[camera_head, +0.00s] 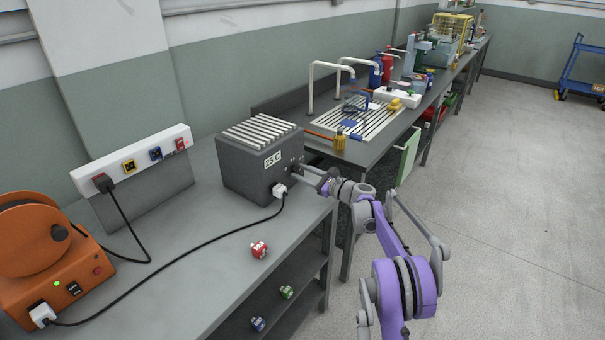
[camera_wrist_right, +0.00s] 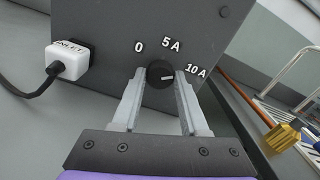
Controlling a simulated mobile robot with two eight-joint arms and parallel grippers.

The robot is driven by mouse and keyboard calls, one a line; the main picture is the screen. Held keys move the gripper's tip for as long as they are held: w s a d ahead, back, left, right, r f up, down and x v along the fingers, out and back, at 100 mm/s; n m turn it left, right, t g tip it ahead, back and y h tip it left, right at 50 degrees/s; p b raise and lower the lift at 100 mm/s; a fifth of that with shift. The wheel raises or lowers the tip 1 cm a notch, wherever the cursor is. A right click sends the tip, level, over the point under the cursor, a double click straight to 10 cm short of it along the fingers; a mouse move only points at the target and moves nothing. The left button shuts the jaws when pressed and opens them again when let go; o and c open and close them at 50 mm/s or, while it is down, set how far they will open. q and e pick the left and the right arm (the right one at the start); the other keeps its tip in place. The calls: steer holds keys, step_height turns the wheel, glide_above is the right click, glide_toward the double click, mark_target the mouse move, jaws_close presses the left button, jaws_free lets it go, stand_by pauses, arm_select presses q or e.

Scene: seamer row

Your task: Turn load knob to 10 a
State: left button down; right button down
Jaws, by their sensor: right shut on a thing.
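The dark grey load box (camera_head: 245,180) stands on the near bench, with a slatted top and a "25 C" label. In the right wrist view its face (camera_wrist_right: 105,22) carries a black load knob (camera_wrist_right: 159,73) with 0, 5 A and 10 A marked around it. The knob's white mark points right, roughly to the 10 A side. My right gripper (camera_head: 303,169) reaches the box's right face. Its two fingers (camera_wrist_right: 161,80) are on either side of the knob, shut on it. The knob is too small to read in the head view. My left gripper is out of view.
A white INLET plug (camera_wrist_right: 70,61) sits left of the knob; its black cable (camera_head: 195,259) runs to an orange machine (camera_head: 45,270). A red block (camera_head: 259,249) lies on the bench. A socket strip (camera_head: 133,160) stands behind. Open floor lies right.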

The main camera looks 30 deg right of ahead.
steer(key=shift+m, duration=0.3)
steer(key=shift+c, duration=2.1)
jaws_free()
steer(key=v, duration=1.1)
